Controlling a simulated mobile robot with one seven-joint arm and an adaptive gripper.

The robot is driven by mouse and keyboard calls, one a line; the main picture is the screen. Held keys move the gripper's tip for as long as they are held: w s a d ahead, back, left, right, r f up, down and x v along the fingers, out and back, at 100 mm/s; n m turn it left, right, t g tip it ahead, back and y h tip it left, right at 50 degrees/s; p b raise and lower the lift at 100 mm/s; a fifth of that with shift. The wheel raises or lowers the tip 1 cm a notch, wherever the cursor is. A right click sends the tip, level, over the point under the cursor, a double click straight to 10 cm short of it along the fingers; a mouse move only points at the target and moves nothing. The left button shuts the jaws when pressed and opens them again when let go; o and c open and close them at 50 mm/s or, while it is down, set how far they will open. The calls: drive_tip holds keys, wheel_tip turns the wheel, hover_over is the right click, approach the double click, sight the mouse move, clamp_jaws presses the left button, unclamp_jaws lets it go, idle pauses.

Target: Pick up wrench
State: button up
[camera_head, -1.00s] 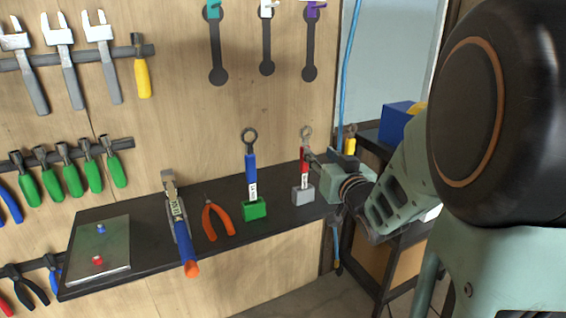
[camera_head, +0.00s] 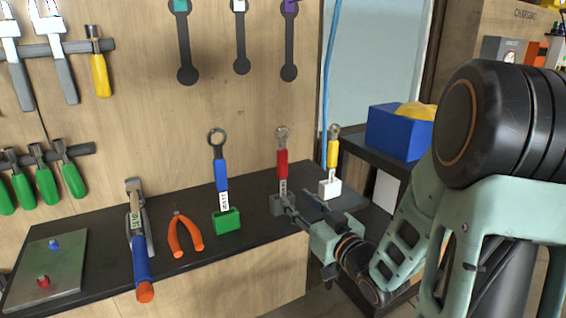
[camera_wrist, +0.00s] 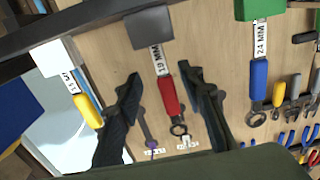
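Three wrenches stand upright in blocks on the dark shelf. The red-handled wrench (camera_head: 282,163), labelled 19 MM in the wrist view (camera_wrist: 167,95), stands in a grey block (camera_wrist: 149,27). The blue-handled wrench (camera_head: 221,174) is in a green block (camera_head: 227,221), labelled 24 MM. The yellow-handled wrench (camera_head: 333,152) is in a white block (camera_head: 330,188). My gripper (camera_head: 299,197) is open, low in front of the red wrench and partly over its grey block. In the wrist view the red wrench lies between the spread fingers (camera_wrist: 160,72); I see no contact.
Orange-handled pliers (camera_head: 185,236), a blue-handled tool (camera_head: 141,256) and a metal plate (camera_head: 46,272) with blue and red knobs lie left on the shelf. A pegboard wall with hanging tools rises behind. A blue bin (camera_head: 397,132) stands at right.

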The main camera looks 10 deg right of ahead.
sight(283, 187)
drive_tip(key=x, duration=0.3)
drive_tip(key=shift+b+x, duration=0.4)
drive_tip(key=shift+x, duration=2.4)
drive_tip(key=shift+c, duration=0.3)
clamp_jaws()
